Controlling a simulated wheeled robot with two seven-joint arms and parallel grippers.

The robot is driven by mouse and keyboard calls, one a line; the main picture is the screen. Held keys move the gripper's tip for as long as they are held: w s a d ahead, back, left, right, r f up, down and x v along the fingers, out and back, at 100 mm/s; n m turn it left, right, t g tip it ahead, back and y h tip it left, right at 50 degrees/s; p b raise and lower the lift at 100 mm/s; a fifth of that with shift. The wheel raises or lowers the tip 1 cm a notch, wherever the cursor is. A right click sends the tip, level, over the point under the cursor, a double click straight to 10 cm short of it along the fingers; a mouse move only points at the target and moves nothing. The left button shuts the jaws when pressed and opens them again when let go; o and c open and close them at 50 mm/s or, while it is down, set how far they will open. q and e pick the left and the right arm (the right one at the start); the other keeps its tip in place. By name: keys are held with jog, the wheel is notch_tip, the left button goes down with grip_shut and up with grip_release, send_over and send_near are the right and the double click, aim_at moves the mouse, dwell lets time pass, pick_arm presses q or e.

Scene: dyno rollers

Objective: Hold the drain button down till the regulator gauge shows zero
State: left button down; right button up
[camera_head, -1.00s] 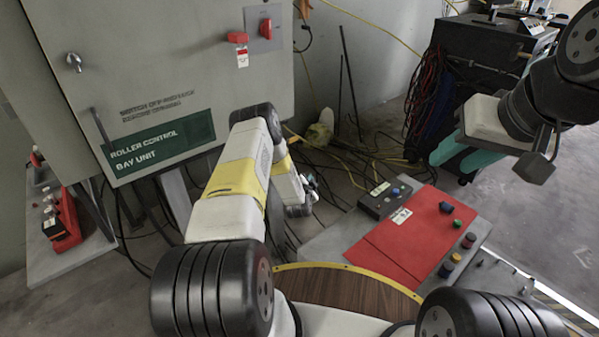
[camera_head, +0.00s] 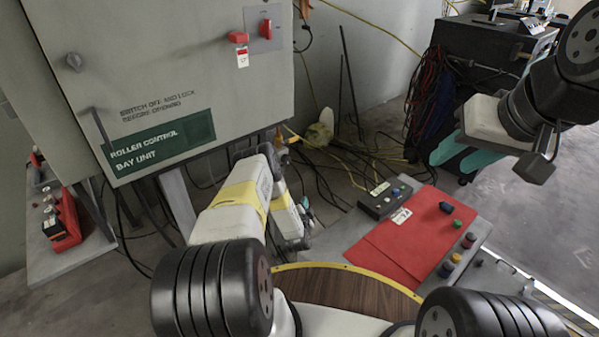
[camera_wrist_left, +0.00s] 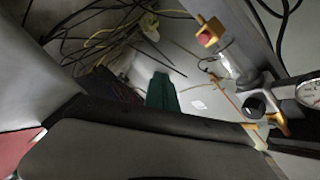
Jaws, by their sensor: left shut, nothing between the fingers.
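In the left wrist view a regulator-like fitting with a black round knob (camera_wrist_left: 255,105), an orange bracket and a clear bowl stands at the right. Its gauge (camera_wrist_left: 312,92) has a white face with red marks, cut by the frame edge; I cannot read the needle. I cannot tell which part is the drain button. My left gripper (camera_wrist_left: 162,90) shows teal fingers, shut and empty, left of the fitting and apart from it. In the head view it (camera_head: 306,202) is mostly hidden behind my left arm. My right gripper (camera_head: 462,150) is open and empty at the upper right.
A grey control cabinet (camera_head: 180,60) stands at the left. A red-topped console (camera_head: 410,235) with several buttons is at the right front. Cables lie on the floor behind my left arm. A black cart (camera_head: 480,60) stands at the back right. A red-and-yellow button (camera_wrist_left: 208,36) shows in the wrist view.

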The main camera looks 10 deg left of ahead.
pick_arm(q)
jog(key=w+a, duration=0.4)
jog(key=a, duration=0.2)
jog(key=shift+w, duration=0.35)
dwell(1.5)
jog(key=shift+s+a, duration=0.1)
jog(key=shift+a, duration=0.15)
jog(key=shift+s+a, duration=0.35)
jog(key=shift+a, duration=0.3)
jog(key=shift+w+a+r, duration=0.1)
jog(key=shift+w+a, duration=0.15)
jog(key=shift+a, duration=0.15)
dwell(2.2)
dwell(1.0)
jog(key=shift+s+d, duration=0.55)
jog(key=shift+d, duration=0.1)
jog(key=shift+d, duration=0.1)
